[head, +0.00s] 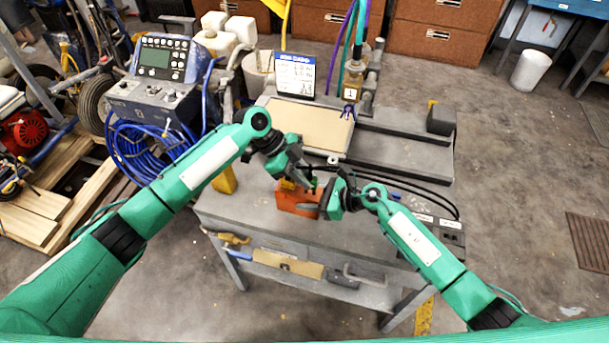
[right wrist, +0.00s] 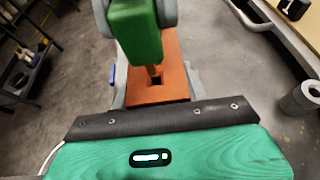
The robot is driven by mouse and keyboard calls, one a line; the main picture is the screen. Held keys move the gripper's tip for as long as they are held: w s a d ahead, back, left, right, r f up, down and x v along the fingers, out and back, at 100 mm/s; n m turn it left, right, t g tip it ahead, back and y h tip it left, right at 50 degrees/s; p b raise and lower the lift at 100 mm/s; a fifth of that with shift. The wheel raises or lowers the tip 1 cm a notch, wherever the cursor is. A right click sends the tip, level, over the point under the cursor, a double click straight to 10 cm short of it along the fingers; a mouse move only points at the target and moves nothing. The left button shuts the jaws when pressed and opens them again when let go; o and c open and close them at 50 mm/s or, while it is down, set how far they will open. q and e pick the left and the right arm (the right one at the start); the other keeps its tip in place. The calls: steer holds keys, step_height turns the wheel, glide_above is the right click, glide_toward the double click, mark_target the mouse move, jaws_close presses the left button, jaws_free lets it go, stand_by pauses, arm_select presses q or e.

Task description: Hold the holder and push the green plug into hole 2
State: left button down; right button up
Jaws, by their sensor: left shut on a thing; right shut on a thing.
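The orange holder (head: 297,198) stands on the grey workbench, and its top shows in the right wrist view (right wrist: 172,50) with a dark square hole. My left gripper (head: 291,180) is at the holder's left and far side and is shut on it; the arms partly hide the contact. My right gripper (head: 325,197) is shut on the green plug (right wrist: 137,35). The plug's brown tip points down at the dark hole. I cannot tell whether the tip has entered it, and hole numbers are not readable.
A beige board (head: 310,122) and a small sign (head: 295,75) are behind the holder on the workbench (head: 370,240). Black cables curve to the right of my right gripper. A grey control box (head: 165,58) with blue cables stands left.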

arm_select(q)
steer(key=shift+s+f, duration=0.15)
steer(key=shift+f, duration=0.55)
stand_by(1.5)
steer(key=shift+r, duration=0.65)
steer(key=shift+f, duration=0.8)
stand_by(1.4)
steer(key=shift+r, duration=0.15)
steer(key=shift+r, duration=0.65)
steer(key=c, duration=0.9)
jaws_free()
steer(key=shift+r, duration=0.1)
